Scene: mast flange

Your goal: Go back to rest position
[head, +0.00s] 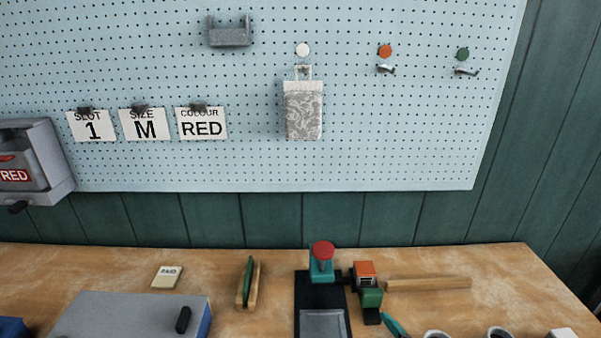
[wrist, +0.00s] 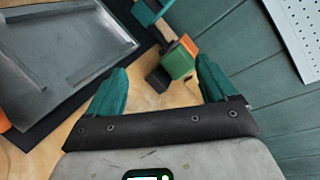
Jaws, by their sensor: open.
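My gripper (wrist: 160,85) shows in the wrist view with its two teal fingers spread wide apart. Nothing is between the fingers, and they hold nothing. Beyond the fingertips is a block with orange and green parts (wrist: 178,60), apart from them. In the head view the same block (head: 367,285) stands on the workbench (head: 220,275). A teal tip (head: 394,326) shows low beside it; I cannot tell whether it is one of my fingers. The rest of my arm is not clearly in view.
A grey metal tray (wrist: 60,45) lies on a black mat near the block. A red-topped teal stand (head: 322,262) is behind it. A wooden bar (head: 428,284) lies to the right. Above, a white patterned pouch (head: 303,112) hangs on the pegboard (head: 400,140).

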